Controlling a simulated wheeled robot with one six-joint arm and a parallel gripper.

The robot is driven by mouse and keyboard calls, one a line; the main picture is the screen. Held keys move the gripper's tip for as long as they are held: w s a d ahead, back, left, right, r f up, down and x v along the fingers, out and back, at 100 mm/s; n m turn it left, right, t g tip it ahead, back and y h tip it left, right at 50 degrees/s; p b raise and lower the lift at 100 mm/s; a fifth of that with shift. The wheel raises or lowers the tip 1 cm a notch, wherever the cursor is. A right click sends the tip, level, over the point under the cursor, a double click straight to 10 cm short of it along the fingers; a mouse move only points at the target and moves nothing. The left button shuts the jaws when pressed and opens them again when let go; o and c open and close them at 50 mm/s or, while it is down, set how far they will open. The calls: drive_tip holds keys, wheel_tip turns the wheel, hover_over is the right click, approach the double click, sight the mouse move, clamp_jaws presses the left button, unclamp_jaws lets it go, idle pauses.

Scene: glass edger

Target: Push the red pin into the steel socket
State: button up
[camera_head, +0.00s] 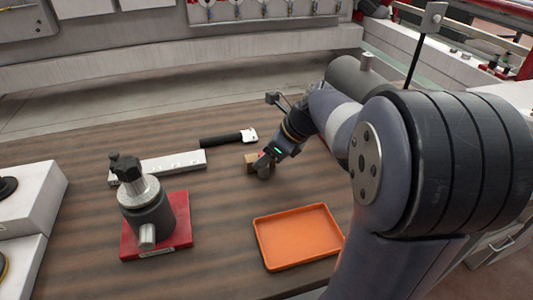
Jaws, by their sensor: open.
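My gripper (264,166) reaches down from the right to a small tan block (251,160) on the wooden table. It is open, and its fingertips are at or just in front of the block; I cannot tell whether they touch. A tiny patch of red shows by the fingertips, too small to tell whether it is the red pin. A dark grey steel fixture (152,214) stands on a red base plate (182,230) at left. A short light steel cylinder (147,237) sticks out of its front; I cannot tell whether this is the socket.
An orange tray (298,264) lies at front centre. A pale bar (178,165) with small marks and a black-handled tool (224,140) lie behind the fixture. White machine housings (30,205) stand at the left edge. The table between block, tray and fixture is clear.

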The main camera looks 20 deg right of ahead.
drive_tip(key=p+v, duration=0.1)
drive_tip(key=v, duration=1)
drive_tip(key=shift+a+f, duration=0.1)
drive_tip(key=b+x, duration=0.1)
drive_tip(key=x, duration=1)
drive_tip(key=shift+r+p, duration=0.3)
drive_tip(key=shift+r, duration=0.4)
drive_tip(key=shift+f, duration=0.15)
